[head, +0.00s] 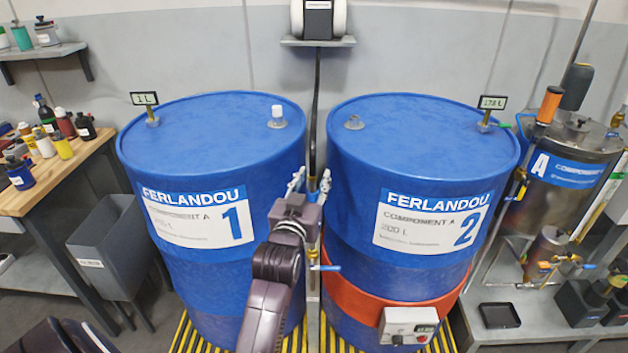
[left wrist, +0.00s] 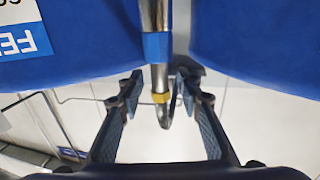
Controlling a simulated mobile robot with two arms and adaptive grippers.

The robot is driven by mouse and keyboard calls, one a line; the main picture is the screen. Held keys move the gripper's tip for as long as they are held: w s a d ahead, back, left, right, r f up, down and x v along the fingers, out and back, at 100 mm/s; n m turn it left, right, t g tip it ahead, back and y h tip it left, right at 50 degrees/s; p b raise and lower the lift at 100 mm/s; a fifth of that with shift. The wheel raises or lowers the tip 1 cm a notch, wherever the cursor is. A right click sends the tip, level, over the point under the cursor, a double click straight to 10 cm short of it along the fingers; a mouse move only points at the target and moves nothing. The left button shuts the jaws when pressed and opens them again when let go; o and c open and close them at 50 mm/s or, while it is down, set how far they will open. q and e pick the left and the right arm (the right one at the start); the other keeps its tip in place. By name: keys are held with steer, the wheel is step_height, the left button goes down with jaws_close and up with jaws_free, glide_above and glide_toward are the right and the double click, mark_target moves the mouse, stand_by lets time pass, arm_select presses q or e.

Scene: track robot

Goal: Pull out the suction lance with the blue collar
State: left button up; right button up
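The suction lance (left wrist: 152,15) is a metal pipe standing between the two blue drums. My left gripper (head: 309,186) is in front of the gap between the drums in the head view. In the head view the gripper hides part of the lance. My right gripper is not in view.
Drum 1 (head: 205,130) has a white cap (head: 277,116); drum 2 (head: 425,140) wears an orange heater band (head: 365,283). A dark hose (head: 317,90) runs down the wall between them. A blue-handled valve (head: 325,267) sits low in the gap. A bottle-laden bench (head: 60,180) stands left.

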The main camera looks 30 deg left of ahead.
arm_select(q)
steer(key=shift+s+d+r, duration=0.1)
steer(key=shift+s+r, duration=0.05)
steer(key=shift+s, duration=0.1)
steer(key=shift+s+r, duration=0.1)
steer(key=shift+c, duration=2.3)
jaws_close()
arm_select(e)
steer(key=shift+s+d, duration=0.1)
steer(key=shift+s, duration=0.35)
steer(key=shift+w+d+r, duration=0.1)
arm_select(q)
steer(key=shift+r+p, duration=0.25)
steer(key=shift+p, duration=0.25)
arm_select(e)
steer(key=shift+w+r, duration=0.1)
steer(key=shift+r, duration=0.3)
arm_select(q)
steer(key=shift+r, duration=0.15)
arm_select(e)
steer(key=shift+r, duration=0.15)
arm_select(q)
steer(key=shift+r+p, duration=2.4)
steer(key=shift+p, duration=0.25)
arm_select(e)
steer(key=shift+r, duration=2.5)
